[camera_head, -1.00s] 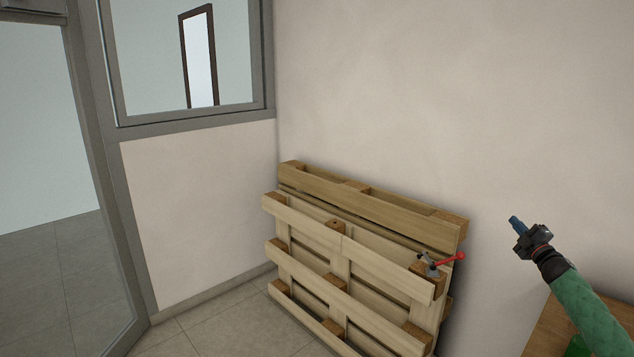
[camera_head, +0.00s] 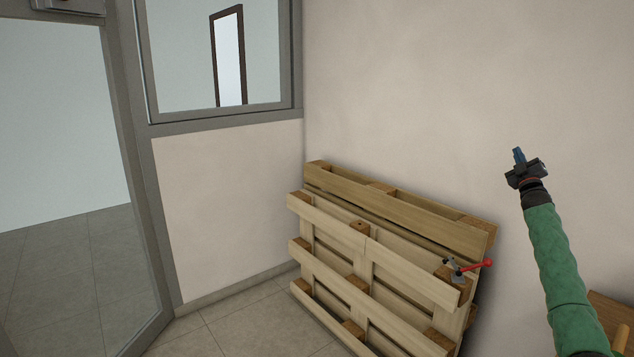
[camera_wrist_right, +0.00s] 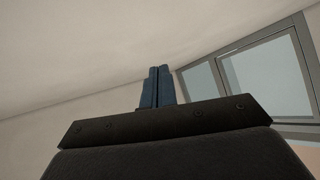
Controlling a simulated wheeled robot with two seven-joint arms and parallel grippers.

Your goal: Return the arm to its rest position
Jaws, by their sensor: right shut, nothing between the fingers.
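My right arm, in a green sleeve, comes up from the lower right in the head view. Its right gripper (camera_head: 519,156) is raised in front of the bare wall, above and to the right of the wooden pallets. The blue fingers are shut and hold nothing. They also show closed together in the right wrist view (camera_wrist_right: 158,86), pointing up toward the wall and ceiling. My left gripper is not in view.
Wooden pallets (camera_head: 400,262) lean against the wall (camera_head: 420,90). A toggle clamp with a red handle (camera_head: 474,266) sits on their right end. A glass door (camera_head: 55,160) stands at left. A wooden piece (camera_head: 612,312) shows at the lower right. Tiled floor is clear at front left.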

